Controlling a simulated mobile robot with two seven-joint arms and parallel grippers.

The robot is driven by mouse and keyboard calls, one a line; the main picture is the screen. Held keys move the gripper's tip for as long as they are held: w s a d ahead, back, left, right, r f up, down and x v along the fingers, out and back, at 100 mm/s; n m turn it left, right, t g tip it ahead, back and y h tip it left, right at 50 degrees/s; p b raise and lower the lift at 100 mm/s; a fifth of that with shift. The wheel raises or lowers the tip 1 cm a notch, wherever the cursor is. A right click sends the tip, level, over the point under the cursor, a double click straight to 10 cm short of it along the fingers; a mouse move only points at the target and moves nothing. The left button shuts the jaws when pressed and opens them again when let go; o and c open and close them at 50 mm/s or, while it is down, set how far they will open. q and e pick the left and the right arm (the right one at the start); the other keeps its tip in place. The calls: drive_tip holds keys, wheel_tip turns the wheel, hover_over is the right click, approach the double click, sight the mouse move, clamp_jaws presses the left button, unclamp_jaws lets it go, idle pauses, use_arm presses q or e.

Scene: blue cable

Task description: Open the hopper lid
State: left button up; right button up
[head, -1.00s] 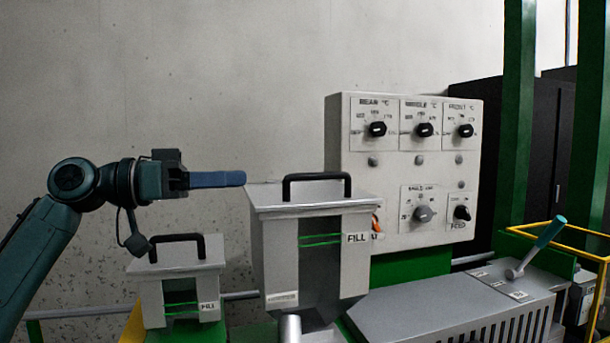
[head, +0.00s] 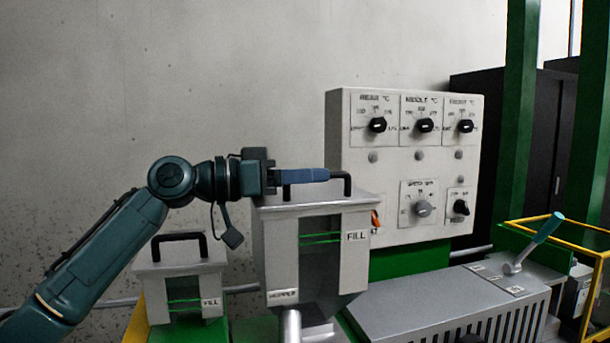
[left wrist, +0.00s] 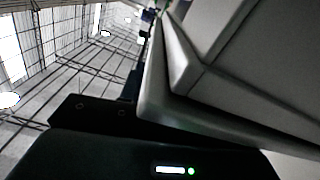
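The larger hopper (head: 350,262) has a FILL label, a HOPPER label and green lines on its front. Its pale lid (head: 318,205) lies flat and closed, with a black bar handle (head: 347,185) on top. My left gripper (head: 326,175) comes in from the left, level with the handle, and its blue fingers hide most of the handle's top bar. I cannot tell whether the fingers touch the handle or are parted. In the left wrist view a large pale edged surface (left wrist: 220,115) lies close to the camera. My right gripper is not in view.
A smaller FILL hopper (head: 183,283) with its own black handle stands at the left, beside my left forearm. A control panel (head: 400,170) with several knobs rises behind and right of the hopper. A grey vented housing (head: 450,305) and a teal-handled lever (head: 540,235) are at the right.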

use_arm(q)
drive_tip(key=shift+c, duration=0.5)
clamp_jaws()
